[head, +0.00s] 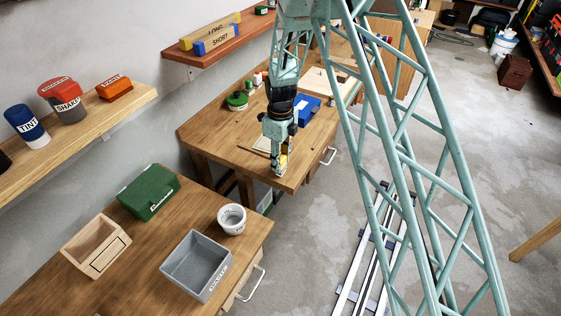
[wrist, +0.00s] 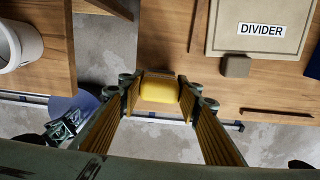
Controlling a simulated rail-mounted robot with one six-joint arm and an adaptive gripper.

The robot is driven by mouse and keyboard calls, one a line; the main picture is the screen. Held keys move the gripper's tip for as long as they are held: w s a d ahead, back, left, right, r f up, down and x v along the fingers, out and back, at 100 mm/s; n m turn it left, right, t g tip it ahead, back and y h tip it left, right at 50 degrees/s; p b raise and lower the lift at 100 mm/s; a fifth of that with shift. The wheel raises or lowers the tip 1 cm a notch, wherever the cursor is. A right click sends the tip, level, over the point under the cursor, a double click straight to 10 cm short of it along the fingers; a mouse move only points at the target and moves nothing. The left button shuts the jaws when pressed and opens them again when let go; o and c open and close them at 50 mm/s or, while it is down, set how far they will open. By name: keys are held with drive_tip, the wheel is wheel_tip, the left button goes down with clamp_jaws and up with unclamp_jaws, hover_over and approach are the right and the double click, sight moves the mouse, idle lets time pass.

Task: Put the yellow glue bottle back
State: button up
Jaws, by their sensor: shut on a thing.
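My gripper (head: 280,168) is over the near end of the farther workbench in the head view, pointing down. In the wrist view its two fingers (wrist: 159,92) are shut on a yellow block-like thing, which I take as the yellow glue bottle (wrist: 159,87). Only its top face shows clearly there. A small patch of yellow (head: 284,160) shows at the fingers in the head view; the rest is hidden by the gripper. I cannot tell whether the bottle touches the bench.
The nearer bench holds a grey bin (head: 197,268), a white bucket (head: 232,217), a green case (head: 148,193) and a wooden box (head: 94,246). A floor gap separates the benches. A board marked DIVIDER (wrist: 261,27) and a blue box (head: 305,108) lie on the farther bench.

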drive_tip(key=shift+f, duration=0.3)
drive_tip(key=o, duration=0.8)
drive_tip(key=shift+o, duration=0.2)
drive_tip(key=shift+r, duration=0.25)
wheel_tip(320, 180, up, 13)
drive_tip(key=b, duration=0.1)
drive_tip(key=shift+d+r+b, duration=0.2)
drive_tip(key=shift+b, duration=0.1)
idle(0.5)
idle(0.6)
drive_tip(key=shift+r, duration=0.15)
